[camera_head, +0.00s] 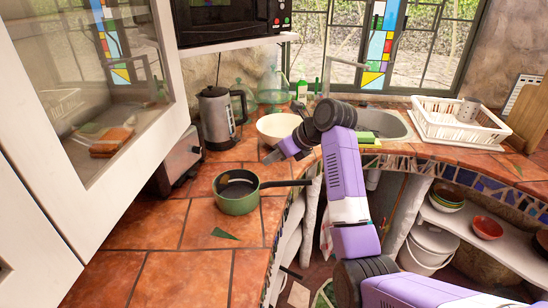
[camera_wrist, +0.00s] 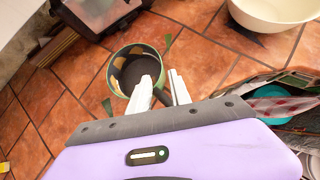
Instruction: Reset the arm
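My purple arm reaches over the counter from the lower right. My gripper (camera_head: 272,156) is above the tiled counter, just beyond the green pot's handle in the head view. In the wrist view my gripper's two pale fingers (camera_wrist: 162,90) are apart, with nothing seen held between them. The green pot (camera_head: 237,203) stands upright on the counter, its dark handle pointing right. In the wrist view the pot (camera_wrist: 115,80) lies past the fingertips, and a finger covers part of it.
A cream bowl (camera_head: 276,127) stands behind my gripper. A kettle (camera_head: 216,118) and a toaster (camera_head: 181,160) are at the left, under a microwave (camera_head: 232,20). A white dish rack (camera_head: 456,125) stands right of the sink. The front left counter is mostly clear.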

